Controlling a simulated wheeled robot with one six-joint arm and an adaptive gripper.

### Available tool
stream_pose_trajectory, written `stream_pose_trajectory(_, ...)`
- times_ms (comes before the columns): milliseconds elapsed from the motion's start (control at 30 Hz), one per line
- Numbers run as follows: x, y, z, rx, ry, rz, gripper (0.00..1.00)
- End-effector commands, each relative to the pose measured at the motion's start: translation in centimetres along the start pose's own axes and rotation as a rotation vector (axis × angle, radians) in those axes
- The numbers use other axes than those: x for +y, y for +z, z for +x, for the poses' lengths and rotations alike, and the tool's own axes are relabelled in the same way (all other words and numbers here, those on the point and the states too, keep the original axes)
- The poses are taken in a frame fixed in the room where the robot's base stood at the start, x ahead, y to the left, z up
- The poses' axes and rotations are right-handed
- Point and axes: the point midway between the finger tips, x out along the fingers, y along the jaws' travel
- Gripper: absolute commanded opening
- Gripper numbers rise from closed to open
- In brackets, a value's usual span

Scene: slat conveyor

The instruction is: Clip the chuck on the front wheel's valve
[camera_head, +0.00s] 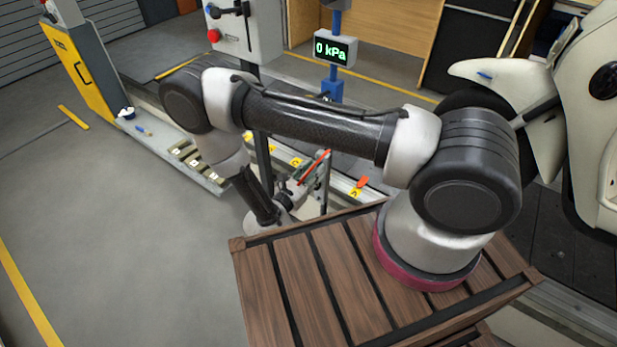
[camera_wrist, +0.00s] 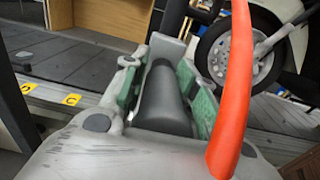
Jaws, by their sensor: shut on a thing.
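My gripper (camera_wrist: 165,95) is shut on a dark grey tapered body, which looks like the chuck (camera_wrist: 163,105), between its green pads. A red-orange curved strip, perhaps the hose (camera_wrist: 236,90), passes close to the camera on the right. In the head view, my gripper (camera_head: 298,190) hangs beyond the wooden slatted top, with a red strip beside it. The front wheel (camera_wrist: 228,52), a dark tyre with a pale spoked rim, stands beyond the gripper to the upper right in the wrist view, apart from it. I cannot make out the valve.
A display (camera_head: 335,48) reads 0 kPa on a blue post. A white vehicle body (camera_head: 590,110) stands at right. My arm rises over the wooden slatted top (camera_head: 310,290). Yellow tags (camera_wrist: 71,99) line the conveyor's edge. A yellow cabinet (camera_head: 78,75) stands at left; grey floor there is open.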

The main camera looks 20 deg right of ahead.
Motion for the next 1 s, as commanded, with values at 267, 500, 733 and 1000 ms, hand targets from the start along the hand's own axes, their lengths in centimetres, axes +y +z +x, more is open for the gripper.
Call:
stream_pose_trajectory(267, -1.0, 0.0, 0.7, -0.007, -0.023, -0.012, 0.52)
stream_pose_trajectory(500, -1.0, 0.0, 0.7, -0.006, -0.024, -0.012, 0.71)
stream_pose_trajectory(733, -1.0, 0.0, 0.5, -0.005, -0.022, -0.013, 0.71)
stream_pose_trajectory(1000, -0.4, 0.0, -3.6, -0.006, -0.005, -0.008, 0.71)
